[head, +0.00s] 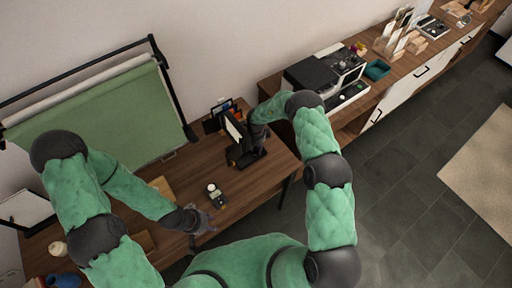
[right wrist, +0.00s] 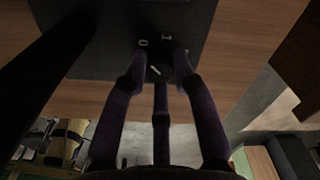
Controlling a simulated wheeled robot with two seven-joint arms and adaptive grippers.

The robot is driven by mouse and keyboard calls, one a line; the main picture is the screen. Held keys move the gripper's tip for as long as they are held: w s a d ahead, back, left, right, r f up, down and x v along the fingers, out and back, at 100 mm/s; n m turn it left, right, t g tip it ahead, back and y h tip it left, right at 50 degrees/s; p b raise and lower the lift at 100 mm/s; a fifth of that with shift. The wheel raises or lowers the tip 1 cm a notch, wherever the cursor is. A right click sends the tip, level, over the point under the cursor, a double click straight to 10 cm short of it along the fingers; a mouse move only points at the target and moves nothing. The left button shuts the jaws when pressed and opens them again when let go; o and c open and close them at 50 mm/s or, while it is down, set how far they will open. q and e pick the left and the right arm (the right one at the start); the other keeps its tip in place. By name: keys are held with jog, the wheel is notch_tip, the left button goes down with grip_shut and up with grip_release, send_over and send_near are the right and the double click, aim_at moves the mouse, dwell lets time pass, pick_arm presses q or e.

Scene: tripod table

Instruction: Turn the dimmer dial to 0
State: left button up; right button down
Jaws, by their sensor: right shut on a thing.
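The black dimmer dial (right wrist: 156,72) sits on a dark panel (right wrist: 105,40) in the right wrist view. A short white slanted mark shows on it. Beyond it a white "0" is at the upper left and what looks like a "1" at the upper right. My right gripper (right wrist: 160,66) is shut on the dial, a finger on either side and a third finger below. In the head view my right gripper (head: 258,137) is at the dark upright device (head: 238,145) on the table; the dial is hidden there. My left gripper (head: 198,220) is over the table's front edge, away from the dial; its finger opening is unclear.
A small black-and-white object (head: 214,193) stands on the wooden table (head: 239,187) between my grippers. A green backdrop (head: 110,115) on a black frame stands behind. A long sideboard (head: 408,70) with a black-and-white machine (head: 318,77) is at the right.

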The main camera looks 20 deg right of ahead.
jog(key=shift+s+d+f, duration=0.1)
jog(key=c, duration=1)
grip_release()
jog(key=shift+r, duration=0.4)
notch_tip(320, 180, up, 11)
jog(key=shift+r, duration=0.15)
